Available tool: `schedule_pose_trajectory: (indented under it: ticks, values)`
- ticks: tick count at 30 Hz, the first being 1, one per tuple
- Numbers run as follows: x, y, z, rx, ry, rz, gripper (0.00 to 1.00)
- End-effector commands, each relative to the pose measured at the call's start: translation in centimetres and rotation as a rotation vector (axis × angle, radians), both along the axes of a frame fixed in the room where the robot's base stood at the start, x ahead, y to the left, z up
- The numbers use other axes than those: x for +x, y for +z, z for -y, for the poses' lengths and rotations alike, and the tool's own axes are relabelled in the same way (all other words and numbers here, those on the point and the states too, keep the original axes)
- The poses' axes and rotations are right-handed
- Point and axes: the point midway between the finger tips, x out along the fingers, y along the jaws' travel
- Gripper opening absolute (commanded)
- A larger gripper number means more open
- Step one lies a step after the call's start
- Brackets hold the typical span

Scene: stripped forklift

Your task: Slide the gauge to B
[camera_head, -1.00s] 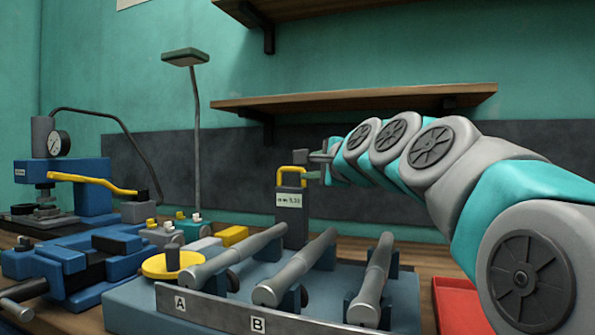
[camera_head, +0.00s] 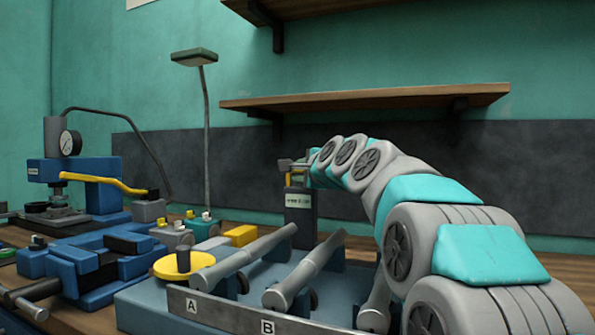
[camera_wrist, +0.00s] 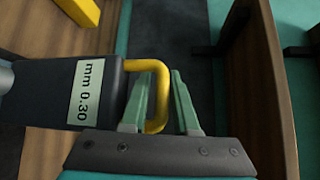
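The gauge (camera_head: 301,216) is an upright dark block with a yellow loop handle, standing behind the far ends of the A and B rods in the head view. In the wrist view the gauge (camera_wrist: 50,88) carries a label reading "mm 0.30". My gripper (camera_head: 292,172) is at the handle. In the wrist view its green fingers (camera_wrist: 162,100) stand apart, one on each side of the handle's outer bar (camera_wrist: 162,88), with small gaps showing. The B label (camera_head: 267,326) and A label (camera_head: 191,304) are on the front rail.
Grey rod A (camera_head: 240,260) and rod B (camera_head: 310,270) lie on the blue fixture; my arm partly covers a third rod (camera_head: 374,312). A yellow dial (camera_head: 183,265) is left of rod A. A wooden shelf (camera_head: 370,100) hangs above. A blue press (camera_head: 85,180) stands left.

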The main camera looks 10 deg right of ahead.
Motion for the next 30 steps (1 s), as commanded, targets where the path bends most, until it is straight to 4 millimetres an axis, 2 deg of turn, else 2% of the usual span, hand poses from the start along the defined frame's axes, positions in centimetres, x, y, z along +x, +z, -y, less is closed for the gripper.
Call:
schedule_pose_trajectory:
  ticks: [10, 15, 18, 30]
  values:
    - [0.41, 0.03, -0.1, 0.0, 0.0, 0.002, 0.27]
    - [0.41, 0.02, -0.09, 0.0, 0.0, 0.001, 0.08]
    - [0.4, 0.02, -0.08, 0.0, 0.0, 0.001, 0.0]
    - [0.4, -0.01, -0.08, -0.001, 0.0, 0.001, 0.0]
